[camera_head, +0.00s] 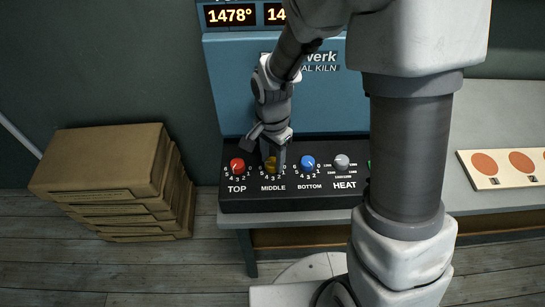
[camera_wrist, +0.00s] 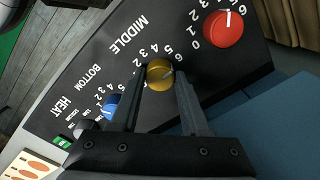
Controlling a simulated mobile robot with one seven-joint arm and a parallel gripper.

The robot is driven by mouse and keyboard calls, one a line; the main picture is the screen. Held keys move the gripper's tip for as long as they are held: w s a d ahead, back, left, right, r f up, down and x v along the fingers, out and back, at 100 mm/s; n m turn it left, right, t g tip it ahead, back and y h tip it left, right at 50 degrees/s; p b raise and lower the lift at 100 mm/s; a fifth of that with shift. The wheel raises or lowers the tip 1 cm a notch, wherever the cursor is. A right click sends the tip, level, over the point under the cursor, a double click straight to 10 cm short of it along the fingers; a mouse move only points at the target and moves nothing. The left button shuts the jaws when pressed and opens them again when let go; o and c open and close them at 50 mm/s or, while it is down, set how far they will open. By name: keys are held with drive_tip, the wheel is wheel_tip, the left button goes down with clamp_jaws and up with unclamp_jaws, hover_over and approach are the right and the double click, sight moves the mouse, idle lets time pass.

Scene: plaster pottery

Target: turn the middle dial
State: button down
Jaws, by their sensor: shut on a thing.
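The middle dial is a yellow knob (camera_head: 270,163) on the black control panel (camera_head: 300,205) in the head view, partly covered by my gripper. In the wrist view the yellow knob (camera_wrist: 159,74) sits between the tips of my two fingers. My gripper (camera_head: 268,152) reaches down from above and is shut on the yellow knob; its fingers (camera_wrist: 157,85) show on both sides of it. Numbers ring the knob and the word MIDDLE is printed beside it. The knob's pointer is hard to read.
A red knob (camera_head: 237,165) marked TOP is left of the middle one, and a blue knob (camera_head: 308,162) marked BOTTOM is right of it. A grey HEAT knob (camera_head: 342,161) is farther right. The blue kiln (camera_head: 235,90) stands behind. Stacked cardboard boxes (camera_head: 105,165) are at left.

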sight(273, 162)
drive_tip(key=n, duration=0.5)
drive_tip(key=shift+n, duration=0.3)
drive_tip(key=n, duration=0.5)
drive_tip(key=shift+n, duration=0.7)
drive_tip(key=shift+c, duration=1.9)
unclamp_jaws()
wheel_tip(273, 162, up, 18)
drive_tip(key=p, duration=0.2)
drive_tip(key=shift+f, duration=0.25)
